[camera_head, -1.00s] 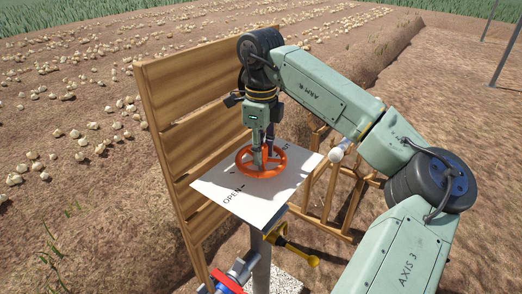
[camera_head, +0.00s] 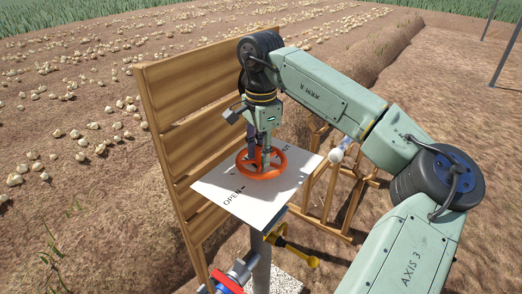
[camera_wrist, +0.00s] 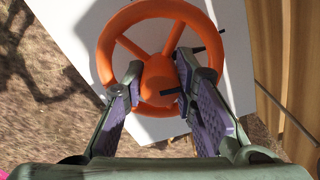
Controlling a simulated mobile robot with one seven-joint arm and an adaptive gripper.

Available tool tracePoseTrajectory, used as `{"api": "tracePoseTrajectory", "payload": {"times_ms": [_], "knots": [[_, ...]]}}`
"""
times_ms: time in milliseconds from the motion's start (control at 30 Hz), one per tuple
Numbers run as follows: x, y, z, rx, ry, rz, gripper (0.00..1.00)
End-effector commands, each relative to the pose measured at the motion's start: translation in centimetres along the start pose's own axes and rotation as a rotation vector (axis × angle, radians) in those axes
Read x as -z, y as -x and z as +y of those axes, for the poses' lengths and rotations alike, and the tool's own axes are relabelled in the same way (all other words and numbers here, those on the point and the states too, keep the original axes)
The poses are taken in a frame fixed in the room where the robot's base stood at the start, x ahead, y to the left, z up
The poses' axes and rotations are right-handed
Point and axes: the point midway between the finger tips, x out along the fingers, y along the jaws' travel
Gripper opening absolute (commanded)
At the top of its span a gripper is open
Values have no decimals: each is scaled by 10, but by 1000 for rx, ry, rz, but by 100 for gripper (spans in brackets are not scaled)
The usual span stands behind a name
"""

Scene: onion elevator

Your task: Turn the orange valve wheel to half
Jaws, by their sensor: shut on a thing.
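The orange valve wheel (camera_head: 262,177) lies flat above a white plate (camera_head: 262,208) marked OPEN, with other lettering partly hidden at its right. My gripper (camera_head: 263,152) points down into the wheel from above. In the wrist view the wheel (camera_wrist: 106,52) shows its rim, spokes and round hub. My gripper (camera_wrist: 161,78) has one finger on each side of the hub and is shut on the wheel. Black marks show on the plate beside the rim and near the hub; their lettering cannot be read there.
A slatted wooden panel (camera_head: 183,125) stands close at the left of the plate. Below are a yellow handle (camera_head: 296,252), a blue and red pipe fitting (camera_head: 240,270) and a grey post (camera_head: 261,262). A wooden frame (camera_head: 335,195) stands behind right. Onions lie over the field.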

Motion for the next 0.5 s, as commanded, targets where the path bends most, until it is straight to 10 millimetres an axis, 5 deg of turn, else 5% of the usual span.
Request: {"api": "tracePoseTrajectory", "payload": {"times_ms": [500], "knots": [[0,1,-1,4,163,-1,0]]}}
